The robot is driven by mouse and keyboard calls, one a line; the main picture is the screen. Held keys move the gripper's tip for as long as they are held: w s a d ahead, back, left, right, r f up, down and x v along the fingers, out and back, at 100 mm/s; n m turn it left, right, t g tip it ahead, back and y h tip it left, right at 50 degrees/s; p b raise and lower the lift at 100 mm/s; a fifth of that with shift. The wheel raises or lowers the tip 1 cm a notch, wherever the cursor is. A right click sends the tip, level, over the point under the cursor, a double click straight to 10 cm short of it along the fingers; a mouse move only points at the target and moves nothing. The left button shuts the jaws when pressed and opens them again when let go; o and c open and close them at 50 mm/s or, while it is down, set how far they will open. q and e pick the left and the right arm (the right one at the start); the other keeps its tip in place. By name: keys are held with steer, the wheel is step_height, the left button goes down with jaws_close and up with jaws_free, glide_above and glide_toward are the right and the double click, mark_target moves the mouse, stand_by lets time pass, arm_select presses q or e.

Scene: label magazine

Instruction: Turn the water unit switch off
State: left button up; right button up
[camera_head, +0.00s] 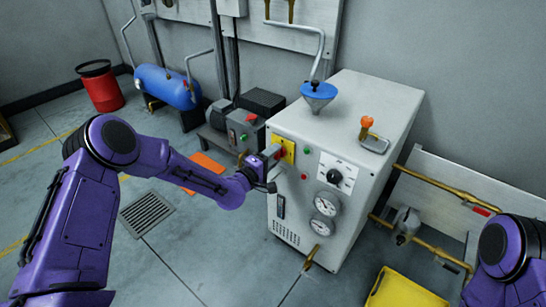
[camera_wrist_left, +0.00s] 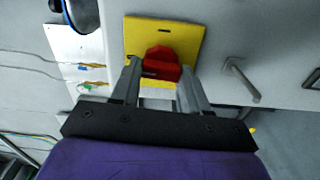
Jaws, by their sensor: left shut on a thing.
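The water unit (camera_head: 322,160) is a white cabinet in the middle of the head view. Its red switch (camera_wrist_left: 161,64) sits on a yellow plate (camera_wrist_left: 190,38), which also shows on the cabinet's front left in the head view (camera_head: 288,152). My left gripper (camera_wrist_left: 160,72) is at the switch, with one finger on each side of it, shut on it. In the head view my left gripper (camera_head: 272,160) partly covers the switch. Of my right arm only a purple link shows at the lower right; its gripper is out of view.
A blue funnel (camera_head: 318,92) and an orange-tipped valve (camera_head: 367,122) are on top. A yellow bin (camera_head: 398,292) stands at the lower right. A lever handle (camera_wrist_left: 242,80) projects near my left gripper.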

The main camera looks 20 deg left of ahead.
arm_select(q)
steer(key=shift+n, duration=0.5)
steer(key=o, duration=1.1)
steer(key=shift+c, duration=0.2)
steer(key=p+v, duration=0.1)
steer(key=v, duration=0.9)
steer(key=shift+s, duration=0.3)
steer(key=shift+a, duration=0.1)
